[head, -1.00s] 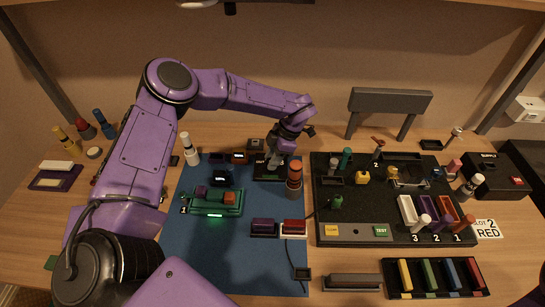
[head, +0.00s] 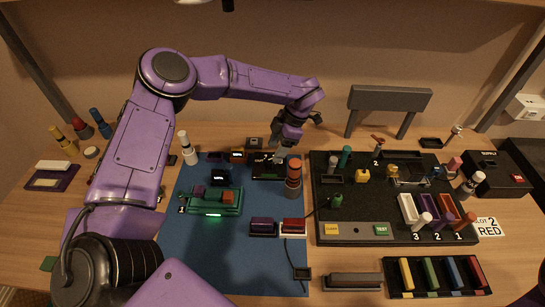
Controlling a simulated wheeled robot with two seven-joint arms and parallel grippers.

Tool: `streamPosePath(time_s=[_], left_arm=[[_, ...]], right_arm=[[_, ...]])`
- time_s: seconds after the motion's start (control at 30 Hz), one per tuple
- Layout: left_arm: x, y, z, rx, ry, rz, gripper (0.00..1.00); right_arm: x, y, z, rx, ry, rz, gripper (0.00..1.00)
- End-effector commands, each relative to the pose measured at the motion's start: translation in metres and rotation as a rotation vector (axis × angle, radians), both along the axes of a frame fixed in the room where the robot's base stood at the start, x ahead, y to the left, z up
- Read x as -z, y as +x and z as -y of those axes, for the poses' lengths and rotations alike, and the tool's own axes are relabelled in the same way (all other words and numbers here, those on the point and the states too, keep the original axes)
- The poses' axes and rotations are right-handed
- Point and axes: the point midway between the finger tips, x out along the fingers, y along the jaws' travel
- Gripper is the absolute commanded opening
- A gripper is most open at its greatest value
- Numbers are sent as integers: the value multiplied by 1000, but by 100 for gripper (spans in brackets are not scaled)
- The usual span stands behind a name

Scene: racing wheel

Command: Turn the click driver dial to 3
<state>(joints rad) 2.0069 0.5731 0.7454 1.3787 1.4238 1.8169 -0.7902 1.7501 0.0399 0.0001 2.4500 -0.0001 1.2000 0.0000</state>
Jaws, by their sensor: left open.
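My left gripper (head: 279,157) is open, pointing down over the back of the blue mat. It is above a small black panel (head: 266,174) with pale marks, and partly covers it. An upright orange and dark grey cylinder (head: 293,178) stands just right of the panel, close to the gripper. I cannot tell for certain which item is the click driver, and no dial number is readable. I see nothing held between the left fingers. My right gripper is not in view.
A green tray (head: 228,208) with coloured blocks lies on the blue mat (head: 215,255). A white cylinder (head: 188,148) stands at the mat's back left. A crowded black board (head: 350,215) lies to the right. The mat's front is mostly clear.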

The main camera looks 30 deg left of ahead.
Motion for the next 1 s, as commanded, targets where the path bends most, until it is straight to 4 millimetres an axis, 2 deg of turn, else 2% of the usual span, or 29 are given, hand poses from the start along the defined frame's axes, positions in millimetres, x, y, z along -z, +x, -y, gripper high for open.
streamPosePath(time_s=[0.03,0.2,0.33,1.0], left_arm=[[-9,4,4,1,0,6,58],[-43,14,14,1,1,3,58],[-56,17,17,2,1,1,58],[-59,17,16,-1,0,0,58]], right_arm=[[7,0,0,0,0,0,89],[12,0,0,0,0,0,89],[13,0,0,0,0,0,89],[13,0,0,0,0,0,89]])
